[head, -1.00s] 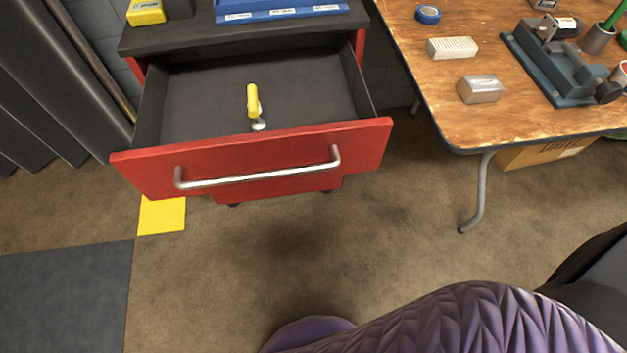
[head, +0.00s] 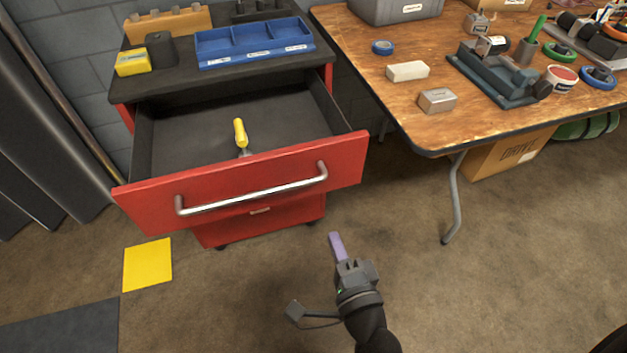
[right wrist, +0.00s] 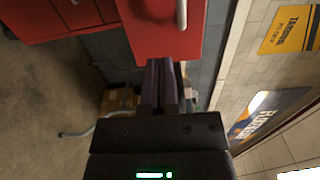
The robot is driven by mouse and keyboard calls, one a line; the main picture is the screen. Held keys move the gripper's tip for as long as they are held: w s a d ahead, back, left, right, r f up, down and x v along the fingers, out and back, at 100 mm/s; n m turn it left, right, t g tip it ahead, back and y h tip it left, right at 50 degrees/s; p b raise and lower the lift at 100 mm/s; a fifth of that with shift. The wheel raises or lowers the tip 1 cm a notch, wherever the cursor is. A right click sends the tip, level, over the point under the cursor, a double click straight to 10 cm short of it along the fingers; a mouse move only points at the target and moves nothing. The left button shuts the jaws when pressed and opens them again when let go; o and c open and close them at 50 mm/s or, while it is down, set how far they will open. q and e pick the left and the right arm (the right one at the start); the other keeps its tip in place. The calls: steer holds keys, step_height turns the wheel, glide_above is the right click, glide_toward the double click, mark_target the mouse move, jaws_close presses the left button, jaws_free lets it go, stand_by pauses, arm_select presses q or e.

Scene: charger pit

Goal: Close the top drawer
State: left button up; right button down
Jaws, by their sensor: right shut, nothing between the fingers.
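The red top drawer (head: 270,170) of the tool cabinet stands pulled out, its dark inside showing. A silver bar handle (head: 255,195) runs across its front. A yellow-handled tool (head: 240,134) lies in the drawer. My right gripper (head: 336,246) is below and in front of the drawer's right end, shut and empty, apart from the front in the head view. In the right wrist view its purple fingers (right wrist: 163,85) point towards a red panel (right wrist: 160,30) with part of a metal handle at its upper edge; I cannot tell whether they touch. My left gripper is not in view.
The cabinet top holds a blue tray (head: 255,45) and a yellow box (head: 131,62). A wooden workbench (head: 400,105) with a vise and small items stands to the right, its metal leg (head: 455,200) near my right arm. Open floor lies in front of the drawer.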

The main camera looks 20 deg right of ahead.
mark_target(309, 176)
steer(key=w+b, duration=0.2)
steer(key=w, duration=1.1)
steer(key=shift+f+b, duration=0.1)
steer(key=shift+b, duration=0.25)
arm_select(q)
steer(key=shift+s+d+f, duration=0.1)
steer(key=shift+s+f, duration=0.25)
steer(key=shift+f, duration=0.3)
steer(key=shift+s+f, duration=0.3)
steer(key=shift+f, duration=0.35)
arm_select(e)
steer(key=shift+w, duration=0.1)
